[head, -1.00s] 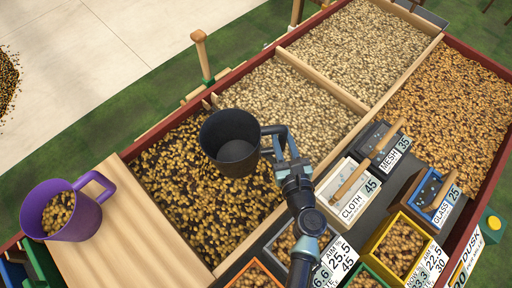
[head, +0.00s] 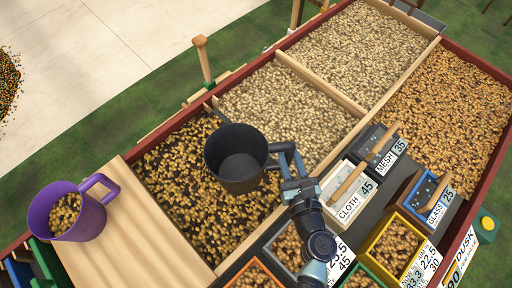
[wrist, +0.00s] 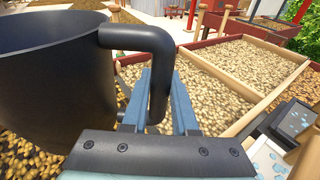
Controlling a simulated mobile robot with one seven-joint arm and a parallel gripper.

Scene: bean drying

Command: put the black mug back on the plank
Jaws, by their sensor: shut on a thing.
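The black mug (head: 238,178) is upright in the air over the bed of dark and yellow beans in the head view. It looks empty. My gripper (head: 294,172) is shut on its handle, to the right of the cup. In the wrist view the mug (wrist: 55,85) fills the left side, and its handle stands between the blue fingers (wrist: 160,100). The wooden plank (head: 133,215) lies across the left end of the bean bed, to the left of the mug. A purple mug (head: 72,212) with beans in it stands at the plank's left side.
Bean beds divided by wooden strips (head: 320,82) lie behind and right. Boxes labelled CLOTH (head: 348,207), MESH (head: 391,159) and GLASS (head: 440,205) stand to the right. Several small bean boxes, one yellow (head: 372,240), line the front. A wooden post (head: 203,60) rises behind the bed.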

